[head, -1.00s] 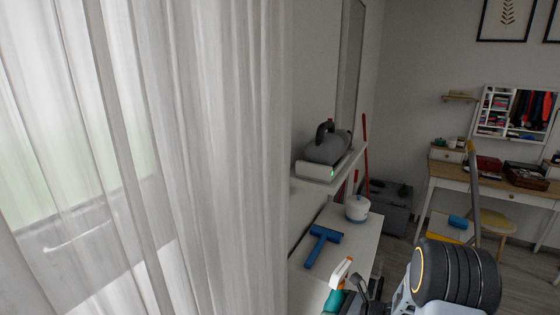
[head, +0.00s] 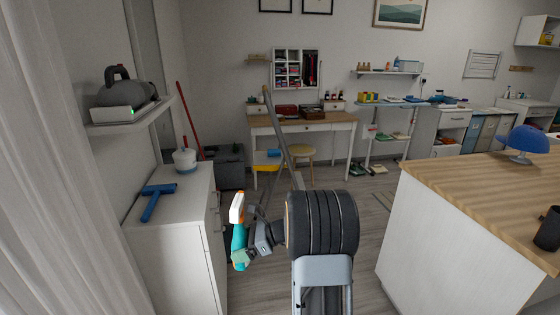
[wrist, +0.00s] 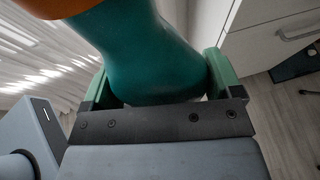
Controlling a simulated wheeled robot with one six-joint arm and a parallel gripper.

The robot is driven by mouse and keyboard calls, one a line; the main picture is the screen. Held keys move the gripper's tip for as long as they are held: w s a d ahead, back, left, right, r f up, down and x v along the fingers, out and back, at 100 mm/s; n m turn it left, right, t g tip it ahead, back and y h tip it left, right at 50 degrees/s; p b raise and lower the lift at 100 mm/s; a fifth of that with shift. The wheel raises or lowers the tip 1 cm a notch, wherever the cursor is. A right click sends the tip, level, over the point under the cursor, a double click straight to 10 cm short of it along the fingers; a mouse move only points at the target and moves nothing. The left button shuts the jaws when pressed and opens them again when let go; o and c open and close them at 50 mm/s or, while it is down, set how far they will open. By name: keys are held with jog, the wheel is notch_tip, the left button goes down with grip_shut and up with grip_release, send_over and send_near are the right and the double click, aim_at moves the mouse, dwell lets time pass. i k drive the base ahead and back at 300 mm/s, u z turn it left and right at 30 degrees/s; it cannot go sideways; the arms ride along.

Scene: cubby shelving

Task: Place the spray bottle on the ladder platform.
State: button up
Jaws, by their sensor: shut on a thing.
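The spray bottle (head: 239,246) is teal with an orange and white trigger head. My gripper (head: 246,250) is shut on it and holds it upright in front of the white cabinet. In the wrist view the teal bottle body (wrist: 150,55) sits between the two green fingers of my gripper (wrist: 160,85). The ladder (head: 283,135) stands farther back, in front of the desk, with a grey rail. My arm hides the ladder's lower part.
A wood-topped counter (head: 470,185) stands at right. A stool (head: 302,152) is beside the ladder. Floor (head: 375,215) is clear between my arm and the counter.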

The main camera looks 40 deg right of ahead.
aim_at(271, 159)
jog(key=z, duration=1.1)
jog(key=i, duration=3.1)
jog(key=u, duration=0.6)
